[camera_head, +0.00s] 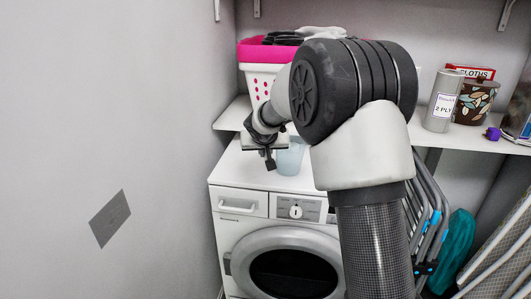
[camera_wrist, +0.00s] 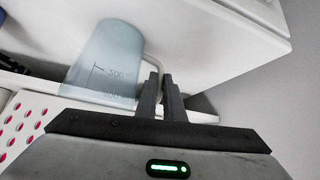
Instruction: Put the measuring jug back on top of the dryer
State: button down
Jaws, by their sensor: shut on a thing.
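The measuring jug, pale blue and translucent, shows in the head view (camera_head: 291,160) over the top of the white dryer (camera_head: 228,169). It appears upright there; whether its base touches the dryer top is unclear. My gripper (camera_head: 269,160) is at the jug's left side in the head view. In the wrist view my gripper's fingers (camera_wrist: 166,92) are closed together on the jug's handle, partly hiding it.
A shelf (camera_head: 234,115) runs behind and above the dryer. It holds a white and pink laundry basket (camera_head: 258,78), a grey canister (camera_head: 441,102) and a patterned pot (camera_head: 475,102). A wall (camera_head: 150,120) is close on the left. Folded racks stand at right.

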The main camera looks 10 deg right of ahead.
jog(key=c, duration=1.9)
grip_release()
jog(key=shift+f, duration=0.1)
jog(key=shift+o, duration=0.2)
jog(key=shift+r+p, duration=0.25)
jog(key=shift+p, duration=0.1)
jog(key=p+v, duration=0.1)
jog(key=v, duration=1)
jog(key=s+d+r+g, duration=0.1)
jog(key=s+d+r, duration=0.2)
jog(key=s, duration=0.6)
jog(key=s+d+r, duration=0.2)
jog(key=s+r, duration=0.1)
jog(key=s, duration=0.5)
jog(key=s+f+n+g+y, duration=0.1)
jog(key=s+f, duration=0.1)
jog(key=s, duration=0.8)
jog(key=s+f+g, duration=0.1)
jog(key=s+f, duration=0.1)
jog(key=s, duration=0.9)
notch_tip(320, 180, up, 23)
jog(key=w+p, duration=0.1)
jog(key=p, duration=2.2)
jog(key=shift+a+f, duration=0.15)
jog(key=shift+a, duration=0.35)
